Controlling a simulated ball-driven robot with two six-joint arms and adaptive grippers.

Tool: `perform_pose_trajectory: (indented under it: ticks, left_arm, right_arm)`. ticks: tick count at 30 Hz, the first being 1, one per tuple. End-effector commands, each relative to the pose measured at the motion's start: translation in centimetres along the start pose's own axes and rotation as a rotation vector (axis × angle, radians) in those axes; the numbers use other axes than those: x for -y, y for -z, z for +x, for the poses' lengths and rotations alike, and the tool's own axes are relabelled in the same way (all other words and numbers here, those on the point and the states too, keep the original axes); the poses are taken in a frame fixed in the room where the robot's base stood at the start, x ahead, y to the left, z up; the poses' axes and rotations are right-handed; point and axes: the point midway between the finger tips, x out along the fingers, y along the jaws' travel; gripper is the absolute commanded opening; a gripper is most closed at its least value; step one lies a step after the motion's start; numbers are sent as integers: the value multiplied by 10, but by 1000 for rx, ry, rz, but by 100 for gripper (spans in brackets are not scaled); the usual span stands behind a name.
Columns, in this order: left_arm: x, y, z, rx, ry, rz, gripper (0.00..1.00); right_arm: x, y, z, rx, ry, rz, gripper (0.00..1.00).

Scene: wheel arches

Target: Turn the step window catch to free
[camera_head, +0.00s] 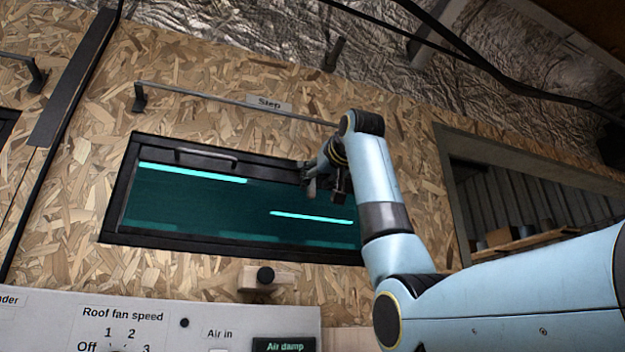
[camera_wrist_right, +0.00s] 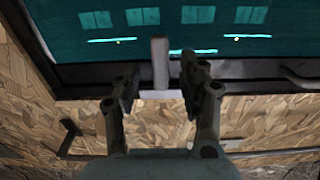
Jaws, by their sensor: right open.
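The step window (camera_head: 235,210) is a dark-framed pane with teal glass, under a label (camera_head: 269,103) reading "Step". The window catch (camera_wrist_right: 160,64) is a short pale grey bar on the window frame in the right wrist view. It lies along the picture's upright direction, across the frame edge. My right gripper (camera_wrist_right: 160,82) is open, with one finger on each side of the catch; I cannot tell if either touches it. In the head view my right gripper (camera_head: 325,181) is at the window's upper right corner and mostly hides the catch. My left gripper is not in view.
A thin rail (camera_head: 235,103) runs above the window. A grab handle (camera_head: 206,157) sits on the window's top edge. Below are a dark knob (camera_head: 265,275) and a control panel (camera_head: 180,325). A shelf opening (camera_head: 530,205) lies right of my arm.

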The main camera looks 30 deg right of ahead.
Motion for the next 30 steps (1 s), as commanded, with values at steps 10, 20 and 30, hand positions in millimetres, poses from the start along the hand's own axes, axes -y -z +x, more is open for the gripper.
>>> perform_pose_trajectory:
  ticks: [10,20,30]
  left_arm:
    - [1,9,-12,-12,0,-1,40]
    - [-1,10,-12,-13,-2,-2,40]
    - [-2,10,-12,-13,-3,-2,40]
  right_arm:
    - [0,0,30,0,0,0,42]
    - [0,0,30,-1,0,0,27]
    - [0,0,30,-1,0,0,0]
